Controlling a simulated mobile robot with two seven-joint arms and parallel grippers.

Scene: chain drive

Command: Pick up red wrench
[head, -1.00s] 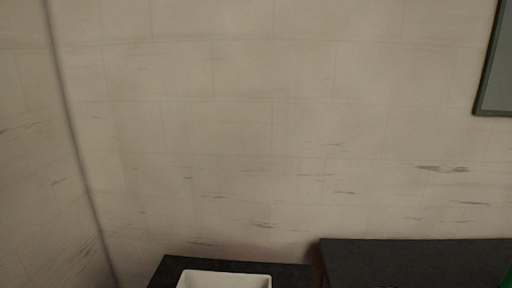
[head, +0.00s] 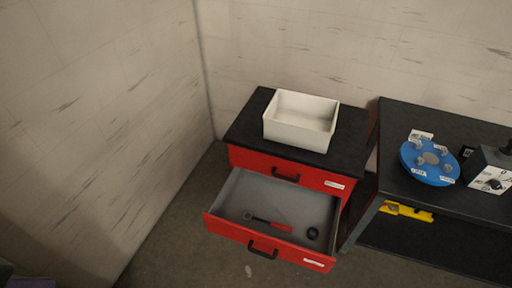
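The red wrench (head: 271,223) lies in the open lower drawer (head: 226,227) of the red cabinet in the head view. Its red handle points right and its dark metal head lies to the left. A small black ring-like object (head: 312,233) lies to its right in the same drawer. Neither of my grippers can be made out in the head view, so their state does not show.
A white open bin (head: 301,135) stands on the cabinet's black top (head: 247,124). The upper drawer (head: 316,176) is shut. To the right, a dark workbench (head: 397,121) holds a blue disc (head: 409,166) and a grey-white device (head: 487,170). A yellow item (head: 407,211) sits below. Open floor lies left of the cabinet.

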